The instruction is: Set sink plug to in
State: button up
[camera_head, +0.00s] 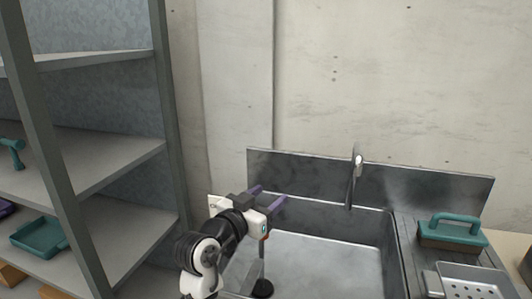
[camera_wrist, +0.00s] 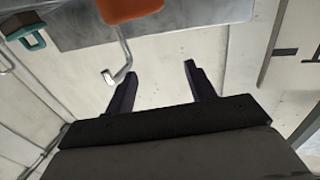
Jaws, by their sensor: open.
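The steel sink (camera_head: 328,252) stands right of centre in the head view. In its basin, low in the picture, is a round black plug (camera_head: 262,288) with a thin upright stem above it. A small orange-red part (camera_head: 265,238) shows at the stem's top, just under my gripper and partly hidden by it. I cannot tell whether the plug is seated in the drain. My gripper (camera_head: 268,196) is open, its two purple fingers apart over the sink's left side. In the wrist view my gripper (camera_wrist: 160,72) is empty, and an orange block (camera_wrist: 135,8) shows at the top edge.
A metal tap (camera_head: 355,175) rises at the sink's back, before a steel backsplash (camera_head: 440,197). On the right drainboard are a teal-handled brush (camera_head: 452,231) and a perforated tray (camera_head: 468,287). A grey shelf unit (camera_head: 100,160) stands left. Air above the basin's right side is clear.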

notch_tip(320, 180, up, 13)
jog(key=shift+f, duration=0.2)
dwell(0.3)
